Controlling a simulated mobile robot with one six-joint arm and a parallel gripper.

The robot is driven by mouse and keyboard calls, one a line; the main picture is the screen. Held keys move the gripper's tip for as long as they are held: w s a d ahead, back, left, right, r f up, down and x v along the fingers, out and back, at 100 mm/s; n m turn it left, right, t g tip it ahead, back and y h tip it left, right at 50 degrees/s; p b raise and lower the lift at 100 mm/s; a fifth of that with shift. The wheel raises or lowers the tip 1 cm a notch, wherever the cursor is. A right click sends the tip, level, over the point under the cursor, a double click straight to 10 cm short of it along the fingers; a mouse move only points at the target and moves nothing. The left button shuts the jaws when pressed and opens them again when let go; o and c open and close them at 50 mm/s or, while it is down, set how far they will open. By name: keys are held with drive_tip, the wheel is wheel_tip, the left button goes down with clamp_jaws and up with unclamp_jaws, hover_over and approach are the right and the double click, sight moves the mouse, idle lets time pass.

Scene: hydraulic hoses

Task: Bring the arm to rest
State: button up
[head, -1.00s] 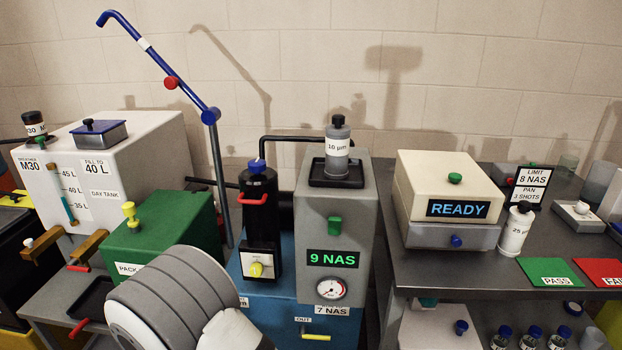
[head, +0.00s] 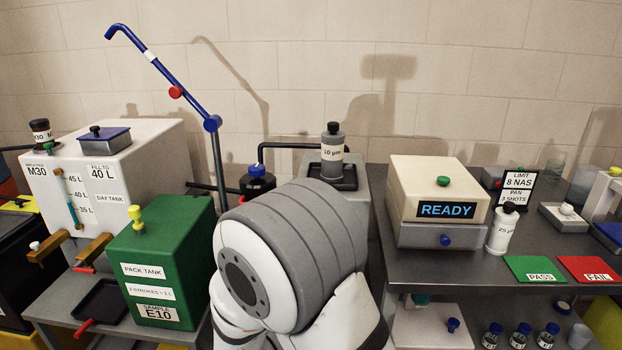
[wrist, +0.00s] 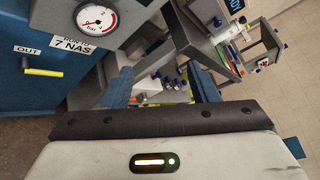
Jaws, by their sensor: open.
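My gripper is out of sight in the head view. In the wrist view my gripper (wrist: 162,84) shows two blue-grey fingers spread apart, open, with nothing between them. Beyond the fingers are small bottles on a shelf. The filter unit's gauge (wrist: 95,20) and its OUT label are at the upper left of the wrist view.
A green pack tank (head: 160,245) stands left of my arm and a white day tank (head: 155,155) behind it. A cream READY box (head: 438,180) sits on the steel bench to the right. PASS (head: 530,270) and FAIL (head: 590,268) mats lie farther right.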

drive_tip(key=s+d+r+m+g+p, duration=0.1)
drive_tip(key=s+d+r+m+g, duration=0.3)
drive_tip(key=d+m, duration=0.35)
drive_tip(key=s+d+r+m+g, duration=0.1)
drive_tip(key=s+d+m+g, duration=0.4)
drive_tip(key=m, duration=0.4)
drive_tip(key=s+d+r+m+y+p, duration=0.1)
drive_tip(key=m+y, duration=0.4)
drive_tip(key=m, duration=0.6)
drive_tip(key=s+r+m+y+p, duration=0.1)
drive_tip(key=s+r+m+y, duration=0.3)
drive_tip(key=m, duration=0.6)
wheel_tip(320, 180, up, 2)
drive_tip(key=shift+s+d+r+m+y, duration=0.15)
drive_tip(key=shift+s+d+m+y, duration=0.2)
drive_tip(key=shift+y, duration=0.55)
